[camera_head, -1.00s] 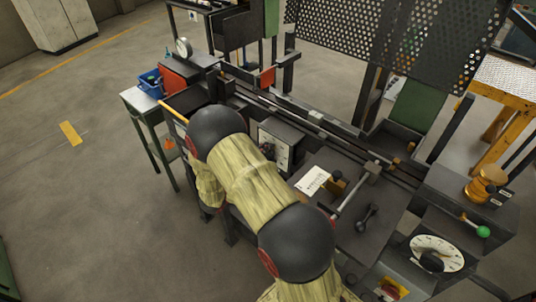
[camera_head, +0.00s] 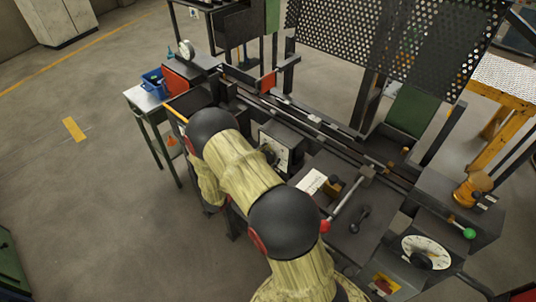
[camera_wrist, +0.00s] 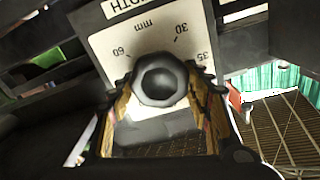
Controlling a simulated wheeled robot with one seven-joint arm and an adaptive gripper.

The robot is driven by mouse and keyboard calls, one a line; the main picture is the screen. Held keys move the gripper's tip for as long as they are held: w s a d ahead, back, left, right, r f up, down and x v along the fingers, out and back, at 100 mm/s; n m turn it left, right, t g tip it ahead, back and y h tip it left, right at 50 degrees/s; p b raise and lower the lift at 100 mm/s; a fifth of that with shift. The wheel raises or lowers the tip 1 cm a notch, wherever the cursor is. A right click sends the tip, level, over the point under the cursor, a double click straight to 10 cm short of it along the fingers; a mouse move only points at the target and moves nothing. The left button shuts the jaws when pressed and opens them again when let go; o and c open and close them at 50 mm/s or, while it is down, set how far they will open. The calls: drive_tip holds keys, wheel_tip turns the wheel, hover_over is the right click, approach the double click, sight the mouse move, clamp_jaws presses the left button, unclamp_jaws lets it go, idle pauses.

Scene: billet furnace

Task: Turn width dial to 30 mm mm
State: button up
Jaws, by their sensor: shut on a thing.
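The width dial has a white plate (camera_wrist: 180,38) with black marks; 60, mm, 30 and 35 are readable in the wrist view, and the title is upside down and partly cut off. The dark round knob (camera_wrist: 160,72) sits in the middle of the view. My gripper (camera_wrist: 163,88) is shut on the knob, with a finger on each side. No pointer on the knob can be made out, so its setting cannot be told. In the head view the dial plate (camera_head: 285,151) is on the machine's front, partly hidden by my arm and gripper.
A second, round white dial (camera_head: 426,250) and a green-knobbed lever (camera_head: 468,232) are at the right. A black lever handle (camera_head: 358,217) stands on the machine top. A small table (camera_head: 148,97) with a blue bin is at the left. Open floor lies left.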

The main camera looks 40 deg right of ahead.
drive_tip(key=n+p, duration=0.3)
drive_tip(key=n, duration=0.2)
drive_tip(key=shift+w+n, duration=0.15)
drive_tip(key=shift+n, duration=0.15)
drive_tip(key=n+p, duration=0.2)
drive_tip(key=n, duration=0.3)
drive_tip(key=shift+w+f, duration=0.1)
drive_tip(key=n+p, duration=0.2)
drive_tip(key=n, duration=0.3)
drive_tip(key=shift+f+n+p, duration=0.15)
drive_tip(key=shift+n+p, duration=0.15)
drive_tip(key=shift+n, duration=0.1)
drive_tip(key=n+p, duration=0.1)
drive_tip(key=n, duration=0.3)
drive_tip(key=shift+f+n, duration=0.15)
drive_tip(key=shift+n, duration=0.25)
drive_tip(key=o, duration=1.2)
drive_tip(key=shift+w, duration=0.1)
drive_tip(key=shift+c, duration=0.2)
